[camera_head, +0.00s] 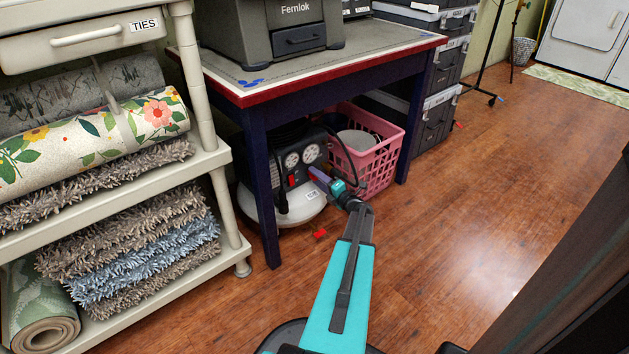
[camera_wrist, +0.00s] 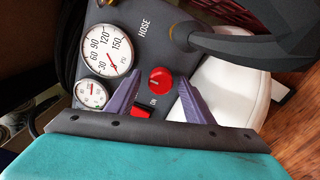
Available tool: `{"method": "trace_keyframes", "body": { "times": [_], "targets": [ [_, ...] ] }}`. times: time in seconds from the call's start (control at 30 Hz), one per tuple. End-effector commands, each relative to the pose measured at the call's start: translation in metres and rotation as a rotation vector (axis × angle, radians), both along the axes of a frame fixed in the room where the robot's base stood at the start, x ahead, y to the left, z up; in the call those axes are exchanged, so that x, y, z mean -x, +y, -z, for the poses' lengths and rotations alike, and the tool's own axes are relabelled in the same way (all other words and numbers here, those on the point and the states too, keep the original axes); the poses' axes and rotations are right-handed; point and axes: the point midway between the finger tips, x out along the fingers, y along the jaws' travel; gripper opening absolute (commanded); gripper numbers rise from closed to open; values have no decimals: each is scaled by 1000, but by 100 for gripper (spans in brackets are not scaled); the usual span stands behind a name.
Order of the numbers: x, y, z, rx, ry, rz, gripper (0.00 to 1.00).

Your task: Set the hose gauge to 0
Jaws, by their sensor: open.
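A dark-panelled compressor (camera_head: 307,198) with a white tank sits on the floor under the table. Its panel, in the wrist view, has a white round gauge (camera_wrist: 107,50) beside the label HOSE. The gauge's thin red needle slants toward the low end of the scale; its exact reading is hard to tell. A red round knob (camera_wrist: 160,81) lies below the label, with a red switch (camera_wrist: 142,111) marked ON nearby. My gripper (camera_wrist: 160,86) is open, its purple fingers on either side of the knob; contact cannot be told. In the head view my gripper (camera_head: 319,175) is at the compressor's front.
A smaller gauge (camera_wrist: 90,94) sits beside the large one. A dark hose (camera_wrist: 235,45) arches across the wrist view. A pink basket (camera_head: 378,165) stands right of the compressor; the red-edged table (camera_head: 370,62) is overhead. A rug shelf (camera_head: 150,185) is at left. Floor at right is open.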

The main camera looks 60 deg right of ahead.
Motion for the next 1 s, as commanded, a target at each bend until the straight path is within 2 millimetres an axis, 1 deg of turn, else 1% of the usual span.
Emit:
{"method": "trace_keyframes", "body": {
  "times": [0.17,0.27,0.37,0.8,1.0],
  "targets": [
    [5,1,-1,-1,0,2,48],
    [12,4,-1,-2,1,2,48],
    [23,7,-2,-2,0,4,48],
    [89,30,-3,-1,0,3,48],
    [114,39,-2,0,1,1,48]
  ]
}}
